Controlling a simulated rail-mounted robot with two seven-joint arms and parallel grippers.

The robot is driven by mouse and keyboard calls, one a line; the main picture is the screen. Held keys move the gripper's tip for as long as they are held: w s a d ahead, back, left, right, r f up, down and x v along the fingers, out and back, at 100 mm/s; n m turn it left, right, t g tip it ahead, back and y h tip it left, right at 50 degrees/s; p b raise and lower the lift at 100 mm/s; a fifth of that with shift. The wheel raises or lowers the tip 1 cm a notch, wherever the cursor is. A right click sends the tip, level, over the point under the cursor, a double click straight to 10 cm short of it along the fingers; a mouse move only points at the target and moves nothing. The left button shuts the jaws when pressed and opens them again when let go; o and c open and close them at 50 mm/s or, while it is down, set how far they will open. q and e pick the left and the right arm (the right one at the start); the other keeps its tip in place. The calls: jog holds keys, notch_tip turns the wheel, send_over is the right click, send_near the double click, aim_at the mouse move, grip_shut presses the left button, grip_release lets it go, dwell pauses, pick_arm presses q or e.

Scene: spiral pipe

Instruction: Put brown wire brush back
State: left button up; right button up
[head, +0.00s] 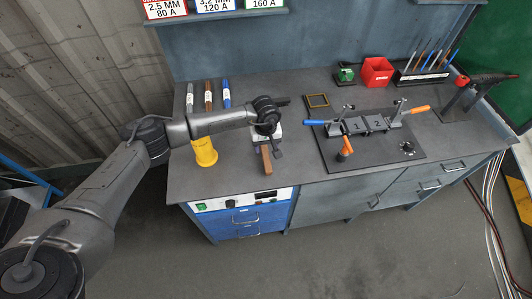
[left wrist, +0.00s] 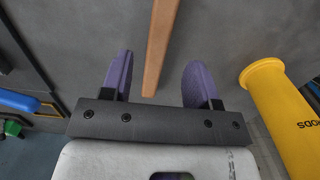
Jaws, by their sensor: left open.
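A brown wooden handle (head: 267,160), which looks like that of the brown wire brush, lies on the grey workbench below my left gripper. Its other end is hidden by the gripper in the head view. In the left wrist view the handle (left wrist: 158,45) runs from the top edge down between the two purple fingers. My left gripper (left wrist: 160,80) is open, with a gap on both sides of the handle. In the head view the gripper (head: 268,143) hangs over the bench, its fingertips hard to make out. My right gripper is not in view.
A dark plate with a clamp fixture (head: 365,125) lies to the right. A red box (head: 377,71) and a tool rack (head: 422,76) stand farther back.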

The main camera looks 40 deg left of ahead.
aim_at(266, 156)
pick_arm(q)
notch_tip(266, 156, up, 5)
jog(key=s+d+n+t+h, duration=0.1)
jog(key=s+d+n+h, duration=0.3)
jog(key=d, duration=0.8)
jog(key=s+d+n+t+h, duration=0.1)
jog(key=d+h, duration=0.6)
jog(key=d, duration=0.4)
jog(key=s+d+r+n+t+h, duration=0.2)
jog(key=d+r+n+t+h, duration=0.5)
jog(key=n, duration=0.7)
jog(key=s+a+f+n+t+y, duration=0.35)
jog(key=a+n+y, duration=0.45)
jog(key=n, duration=0.7)
jog(key=s+a+f+n+t+y, duration=0.35)
jog(key=a+n+y, duration=0.25)
jog(key=n+y, duration=0.65)
jog(key=s+a+f+n+g+h, duration=0.1)
jog(key=s+f+n+g, duration=0.3)
jog(key=s, duration=0.6)
jog(key=s+a+f+n+g+h, duration=0.1)
jog(key=s+a+f+n+g, duration=0.1)
jog(key=s+n+g, duration=0.6)
jog(key=s+f+n, duration=0.1)
jog(key=s, duration=0.2)
jog(key=shift+a+f+n, duration=0.3)
jog(key=shift+f+n, duration=0.05)
jog(key=shift+f, duration=0.05)
